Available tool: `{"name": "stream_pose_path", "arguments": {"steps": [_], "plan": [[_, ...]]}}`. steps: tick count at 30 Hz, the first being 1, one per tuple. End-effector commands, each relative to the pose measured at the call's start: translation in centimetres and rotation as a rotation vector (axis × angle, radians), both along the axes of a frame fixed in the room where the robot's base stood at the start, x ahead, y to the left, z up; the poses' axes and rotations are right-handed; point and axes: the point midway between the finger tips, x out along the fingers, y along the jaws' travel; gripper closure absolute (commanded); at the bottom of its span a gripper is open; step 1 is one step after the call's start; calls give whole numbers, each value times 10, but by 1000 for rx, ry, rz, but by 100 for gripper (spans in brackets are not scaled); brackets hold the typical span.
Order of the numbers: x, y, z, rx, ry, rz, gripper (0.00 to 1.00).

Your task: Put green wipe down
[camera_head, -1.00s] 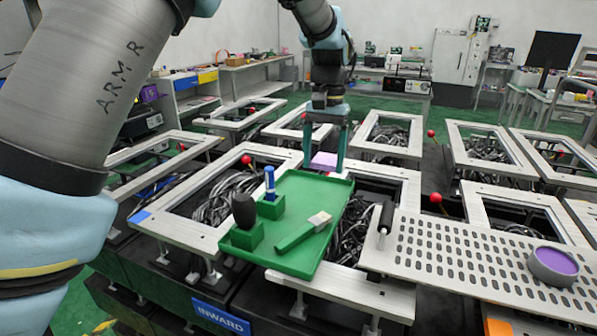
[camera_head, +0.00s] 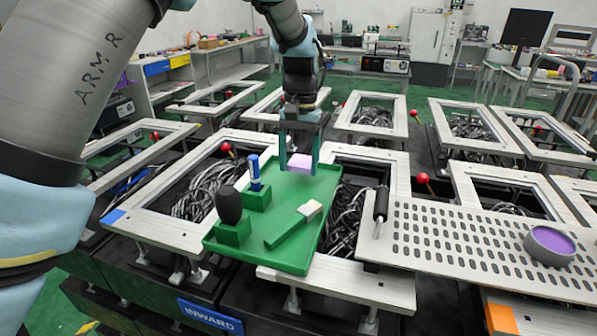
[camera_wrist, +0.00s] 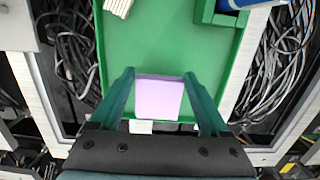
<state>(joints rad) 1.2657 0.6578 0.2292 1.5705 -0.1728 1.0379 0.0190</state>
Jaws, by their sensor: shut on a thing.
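My gripper (camera_head: 299,168) points down over the far end of the green tray (camera_head: 300,258). It is shut on a lavender block-like wipe (camera_head: 300,162). The wrist view shows the lavender wipe (camera_wrist: 159,98) between the two dark green fingers, over the tray's end edge. I cannot tell whether the wipe touches the tray. I see no green wipe; the held one looks lavender.
On the tray are a green-handled brush (camera_head: 293,223), a black-handled tool (camera_head: 229,205) and a blue marker (camera_head: 255,172) in green holders. A perforated metal plate (camera_head: 455,232) with a purple-topped round tin (camera_head: 549,245) lies to the right. Red-knobbed levers (camera_head: 422,178) stand among the metal frames.

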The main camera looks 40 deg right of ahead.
Motion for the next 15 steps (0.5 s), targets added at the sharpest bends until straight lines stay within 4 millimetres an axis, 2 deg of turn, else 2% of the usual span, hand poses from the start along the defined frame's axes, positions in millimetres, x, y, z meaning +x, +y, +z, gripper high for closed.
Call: {"name": "stream_pose_path", "arguments": {"steps": [7,15], "plan": [[0,1,-30,3,1,0,100],[0,1,-34,0,0,0,100]]}}
